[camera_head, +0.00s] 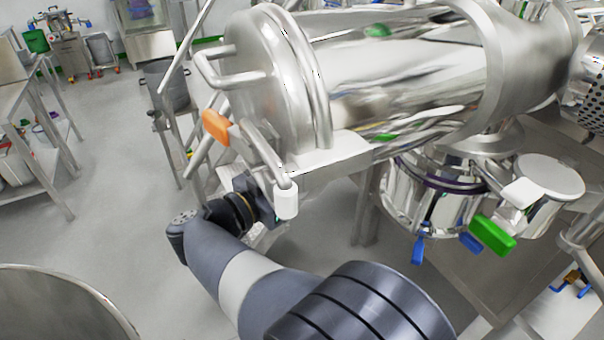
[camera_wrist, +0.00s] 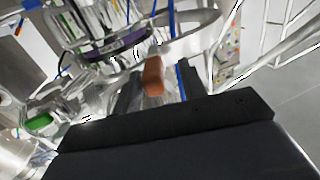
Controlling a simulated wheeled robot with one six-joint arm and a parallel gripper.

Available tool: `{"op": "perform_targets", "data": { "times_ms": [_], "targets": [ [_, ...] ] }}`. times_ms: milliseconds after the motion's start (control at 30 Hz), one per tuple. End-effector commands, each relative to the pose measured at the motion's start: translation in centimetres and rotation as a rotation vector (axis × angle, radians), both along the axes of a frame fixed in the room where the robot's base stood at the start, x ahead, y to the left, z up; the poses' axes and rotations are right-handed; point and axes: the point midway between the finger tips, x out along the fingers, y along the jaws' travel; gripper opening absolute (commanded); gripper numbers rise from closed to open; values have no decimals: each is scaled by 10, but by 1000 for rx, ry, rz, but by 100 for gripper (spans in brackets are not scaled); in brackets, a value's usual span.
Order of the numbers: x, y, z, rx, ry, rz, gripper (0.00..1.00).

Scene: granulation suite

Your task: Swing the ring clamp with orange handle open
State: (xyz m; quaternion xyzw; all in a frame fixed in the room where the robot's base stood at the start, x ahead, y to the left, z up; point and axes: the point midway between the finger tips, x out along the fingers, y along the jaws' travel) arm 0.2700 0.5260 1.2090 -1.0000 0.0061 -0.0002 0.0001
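The orange handle (camera_head: 215,127) of the ring clamp shows at the left end of the big steel cylinder in the head view. A steel ring (camera_head: 314,75) runs around that end. In the wrist view an orange handle (camera_wrist: 154,75) appears between the two dark fingers of my gripper (camera_wrist: 161,84), with a gap on the right finger's side. My gripper is open; I cannot tell whether a finger touches the handle. In the head view my gripper (camera_head: 262,197) is below the cylinder's end, its fingers largely hidden behind steel parts.
A steel bar with a white end (camera_head: 286,203) stands close to my gripper. A green handle (camera_head: 492,236) and blue handles (camera_head: 418,248) are on the vessel at lower right. A drum rim (camera_head: 60,270) is at lower left. Open floor (camera_head: 110,200) lies left.

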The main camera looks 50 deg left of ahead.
Motion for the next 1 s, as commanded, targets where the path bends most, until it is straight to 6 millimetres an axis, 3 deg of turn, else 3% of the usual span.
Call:
{"op": "perform_targets", "data": {
  "times_ms": [200,433,633,1000],
  "targets": [
    [-47,2,-3,3,0,5,40],
    [-82,2,-1,2,1,3,40],
    [-91,2,0,1,0,0,40],
    [-86,2,0,0,0,-1,40]
  ]
}}
